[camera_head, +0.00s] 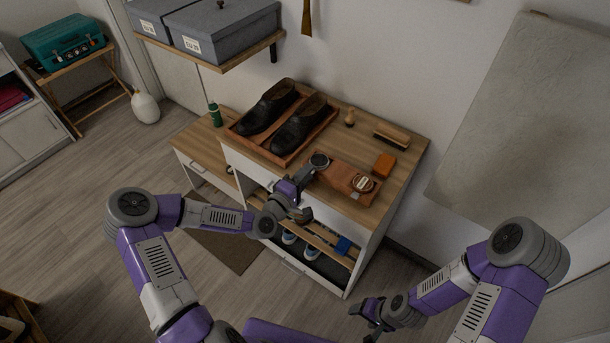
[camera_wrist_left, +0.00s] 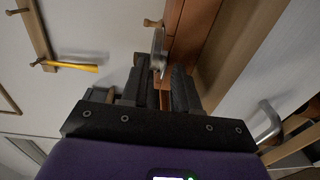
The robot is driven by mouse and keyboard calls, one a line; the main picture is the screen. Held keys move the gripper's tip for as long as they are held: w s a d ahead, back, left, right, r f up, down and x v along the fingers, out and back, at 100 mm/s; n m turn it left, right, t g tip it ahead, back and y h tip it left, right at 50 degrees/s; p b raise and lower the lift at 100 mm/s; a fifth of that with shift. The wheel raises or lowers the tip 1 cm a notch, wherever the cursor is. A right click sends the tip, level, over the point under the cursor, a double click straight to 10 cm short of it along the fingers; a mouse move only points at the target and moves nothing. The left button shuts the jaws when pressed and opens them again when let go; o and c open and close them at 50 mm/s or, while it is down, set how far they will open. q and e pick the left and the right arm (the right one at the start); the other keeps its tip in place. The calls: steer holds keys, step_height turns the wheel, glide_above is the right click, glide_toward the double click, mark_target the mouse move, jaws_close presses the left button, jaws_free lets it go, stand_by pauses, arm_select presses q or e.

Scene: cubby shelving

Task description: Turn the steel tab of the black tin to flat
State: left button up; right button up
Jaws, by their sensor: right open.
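The black tin (camera_head: 319,160) is a small round dark tin with a grey rim, at the left end of a brown leather mat on the bench top. My left gripper (camera_head: 308,174) is right at its near side. In the left wrist view a grey metal edge (camera_wrist_left: 158,48), apparently the tin's, shows between my left fingertips (camera_wrist_left: 160,75). I cannot tell whether the fingers press on it. The steel tab is too small to make out. My right gripper (camera_head: 372,316) is open and empty, low in front of the bench, away from the tin.
A tray (camera_head: 238,130) with two black shoes (camera_head: 283,117) stands just behind and left of the tin. A wall shelf (camera_head: 216,63) with grey boxes hangs above.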

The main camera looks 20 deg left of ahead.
arm_select(q)
steer(key=v, duration=0.7)
steer(key=shift+s+p, duration=0.35)
steer(key=shift+p, duration=0.1)
steer(key=s+d+f+m+g+h, duration=0.1)
steer(key=s+d+f+m+g, duration=0.35)
steer(key=f, duration=0.35)
steer(key=s+d+f+m+g, duration=0.3)
steer(key=s+d+f+g, duration=0.2)
steer(key=d+f, duration=0.15)
steer(key=s+a+f+m+g+y, duration=0.2)
steer(key=s+f+m+g, duration=0.2)
steer(key=s, duration=0.7)
step_height(320, 180, down, 3)
steer(key=g, duration=0.2)
steer(key=shift+s+a+f+g, duration=0.15)
steer(key=shift+s+a+g, duration=0.05)
steer(key=shift+s+g, duration=0.15)
steer(key=shift+w, duration=0.1)
